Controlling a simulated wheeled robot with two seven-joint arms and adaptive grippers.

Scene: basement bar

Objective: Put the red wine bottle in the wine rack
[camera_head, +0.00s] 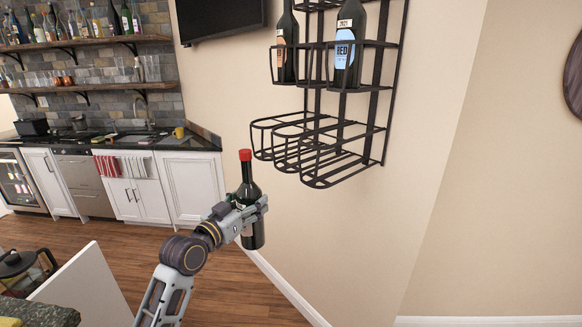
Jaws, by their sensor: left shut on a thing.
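The red wine bottle (247,172) is dark with a red cap. It stands nearly upright in my left gripper (254,208), which is shut around its body. The black wire wine rack (384,95) is fixed to the wall, above and to the right of the bottle. Its lower tier (325,184) has empty wire cradles. Its upper tier holds a dark bottle with a blue label (346,52) and another dark bottle (286,55). The held bottle is apart from the rack, below and left of the lower tier. My right gripper is not in view.
A dark counter edge (40,312) with a glass pot (22,268) is at the lower left. A white panel (85,290) stands beside it. A kitchen counter with white cabinets (190,183) and bottle shelves (90,42) is at the back left. Wooden floor is clear between.

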